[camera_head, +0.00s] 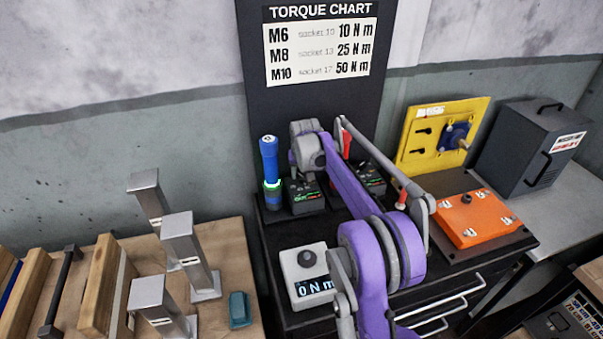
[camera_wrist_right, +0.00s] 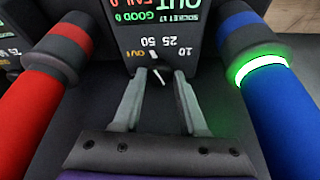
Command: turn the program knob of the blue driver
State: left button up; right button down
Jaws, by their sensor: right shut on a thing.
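The blue driver (camera_head: 269,160) stands upright at the back left of the dark cart in the head view, with a green glowing ring. In the right wrist view it (camera_wrist_right: 268,100) is at the right. Its dark dock (camera_head: 305,197) has a lit display and a dial marked 10, 25 and 50. The small program knob (camera_wrist_right: 158,76) with a white pointer mark is on that dial. My right gripper (camera_wrist_right: 160,82) has its fingers on either side of the knob, shut on it. In the head view its fingertips are hidden behind my wrist. My left gripper is not in view.
A red driver (camera_wrist_right: 45,85) stands left of the dock in the wrist view. A torque tester (camera_head: 306,273) reading 0 N m is in front. An orange plate (camera_head: 470,215), a yellow panel (camera_head: 440,135) and a dark box (camera_head: 530,150) are at the right. Metal posts (camera_head: 182,245) stand left.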

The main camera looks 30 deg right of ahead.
dwell(0.5)
jog(key=shift+c, duration=2.2)
grip_release()
jog(key=shift+r, duration=0.15)
jog(key=v, duration=1)
jog(key=shift+r, duration=0.25)
jog(key=shift+s+a, duration=0.1)
